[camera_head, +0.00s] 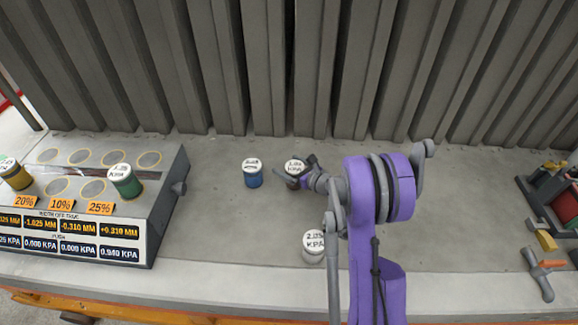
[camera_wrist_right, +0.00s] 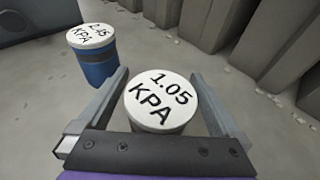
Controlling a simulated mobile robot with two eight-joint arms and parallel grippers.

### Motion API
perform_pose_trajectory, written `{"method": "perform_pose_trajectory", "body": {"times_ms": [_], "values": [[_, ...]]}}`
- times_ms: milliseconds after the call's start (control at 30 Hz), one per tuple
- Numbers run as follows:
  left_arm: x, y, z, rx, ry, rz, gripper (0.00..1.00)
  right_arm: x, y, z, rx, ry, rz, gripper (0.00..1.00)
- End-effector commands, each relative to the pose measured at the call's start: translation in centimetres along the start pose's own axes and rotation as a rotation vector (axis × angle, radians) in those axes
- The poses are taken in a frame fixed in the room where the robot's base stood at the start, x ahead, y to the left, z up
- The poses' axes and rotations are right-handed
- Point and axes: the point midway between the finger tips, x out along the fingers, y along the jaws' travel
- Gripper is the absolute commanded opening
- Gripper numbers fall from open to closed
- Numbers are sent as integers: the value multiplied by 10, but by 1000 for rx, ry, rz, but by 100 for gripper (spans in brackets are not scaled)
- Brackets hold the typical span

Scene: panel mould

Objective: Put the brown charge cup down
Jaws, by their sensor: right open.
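The brown charge cup (camera_head: 294,167) has a white lid and stands upright on the grey bench, right of the blue cup. Its side is mostly hidden in both views. In the right wrist view its lid (camera_wrist_right: 161,98) reads 1.05 KPA. My right gripper (camera_head: 296,178) is open around the cup. In the right wrist view the two fingers of this gripper (camera_wrist_right: 162,105) lie on either side of it, with a gap showing at the right finger. My left gripper is not in view.
A blue cup (camera_head: 253,174) stands close on the left, and a pale cup (camera_head: 313,249) stands nearer the front edge. A grey panel box (camera_head: 160,200) with green and yellow-brown cups is at left. Tools lie at right. A ribbed wall (camera_head: 300,70) rises behind.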

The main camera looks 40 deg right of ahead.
Motion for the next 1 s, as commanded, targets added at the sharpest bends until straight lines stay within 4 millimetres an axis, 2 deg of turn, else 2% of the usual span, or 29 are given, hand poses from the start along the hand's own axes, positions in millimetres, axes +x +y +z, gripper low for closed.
{"method": "perform_pose_trajectory", "body": {"times_ms": [67,167,400,600,767,867,967,1000], "values": [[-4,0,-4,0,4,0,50,-2,0,5,0,-1,-1,100],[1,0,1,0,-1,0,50,-17,-1,2,1,1,-2,100],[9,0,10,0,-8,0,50,-69,-1,1,2,1,-5,100],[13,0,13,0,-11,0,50,-105,-1,1,0,1,-4,100],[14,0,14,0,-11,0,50,-118,1,2,-7,3,1,100],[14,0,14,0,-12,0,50,-117,18,4,-90,36,31,100],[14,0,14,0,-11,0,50,-112,57,5,-306,111,105,100],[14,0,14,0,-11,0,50,-111,78,4,-431,148,149,100]]}}
